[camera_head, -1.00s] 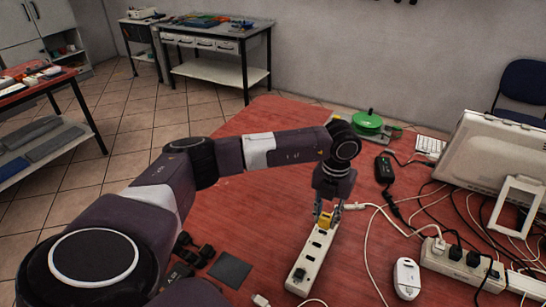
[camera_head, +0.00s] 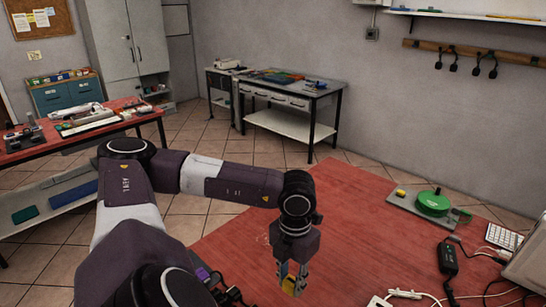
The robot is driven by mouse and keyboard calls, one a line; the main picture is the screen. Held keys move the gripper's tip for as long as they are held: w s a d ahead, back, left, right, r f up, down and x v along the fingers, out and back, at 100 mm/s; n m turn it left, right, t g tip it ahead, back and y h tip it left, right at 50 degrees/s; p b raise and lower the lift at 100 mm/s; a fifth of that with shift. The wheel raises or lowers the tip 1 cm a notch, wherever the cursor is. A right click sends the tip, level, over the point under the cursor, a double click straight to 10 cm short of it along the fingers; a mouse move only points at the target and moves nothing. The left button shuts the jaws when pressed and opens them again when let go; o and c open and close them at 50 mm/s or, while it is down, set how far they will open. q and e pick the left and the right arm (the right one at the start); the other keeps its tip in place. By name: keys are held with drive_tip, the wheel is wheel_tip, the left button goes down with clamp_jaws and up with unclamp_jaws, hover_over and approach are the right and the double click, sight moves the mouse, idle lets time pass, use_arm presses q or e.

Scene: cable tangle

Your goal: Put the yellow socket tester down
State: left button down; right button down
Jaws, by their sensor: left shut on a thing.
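The yellow socket tester (camera_head: 289,287) is between the fingers of my left gripper (camera_head: 292,277), near the bottom middle of the head view. The left gripper is shut on it and points down over the red table (camera_head: 345,225). The fingers partly hide the tester, and I cannot tell whether it touches the table top. My right gripper is not in view.
A white piece (camera_head: 378,301), perhaps the power strip's end, shows at the bottom edge, right of the gripper. A green reel (camera_head: 432,203) sits on a grey board at the back. A black adapter (camera_head: 447,258) and cables lie at right. Table around the gripper is clear.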

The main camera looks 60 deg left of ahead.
use_arm(q)
drive_tip(key=s+r+p, duration=0.1)
drive_tip(key=s+r, duration=0.2)
drive_tip(key=s, duration=0.2)
wheel_tip(320, 180, down, 19)
drive_tip(key=p, duration=0.3)
drive_tip(key=shift+f, duration=0.1)
drive_tip(key=shift+a+f, duration=0.1)
drive_tip(key=shift+f, duration=0.1)
drive_tip(key=shift+f, duration=0.2)
drive_tip(key=c, duration=1.6)
unclamp_jaws()
drive_tip(key=shift+r, duration=0.1)
